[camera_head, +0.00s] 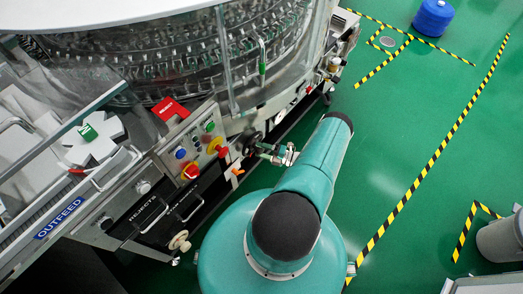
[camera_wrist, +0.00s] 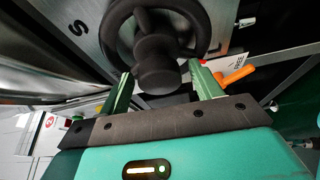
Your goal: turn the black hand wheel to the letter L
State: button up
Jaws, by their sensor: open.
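The black hand wheel (camera_wrist: 200,30) fills the upper middle of the wrist view, with a black knob (camera_wrist: 158,72) standing out from it towards me. A dark letter S (camera_wrist: 75,26) shows on the metal plate left of the wheel; I see no letter L. My gripper (camera_wrist: 161,72) is open, one green finger on each side of the knob. I cannot tell whether either finger touches it. In the head view the wheel (camera_head: 249,142) is small on the machine's side, and my gripper (camera_head: 275,153) is just right of it, partly hard to make out.
An orange lever (camera_wrist: 239,75) is close to the right finger. In the head view a control panel with a red button (camera_head: 191,171) is left of the wheel, beside a black REJECTS drawer (camera_head: 150,212). The green floor (camera_head: 385,150) right of my arm is clear.

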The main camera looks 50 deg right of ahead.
jog(key=v, duration=1.3)
jog(key=shift+s+d, duration=0.2)
jog(key=shift+s, duration=0.1)
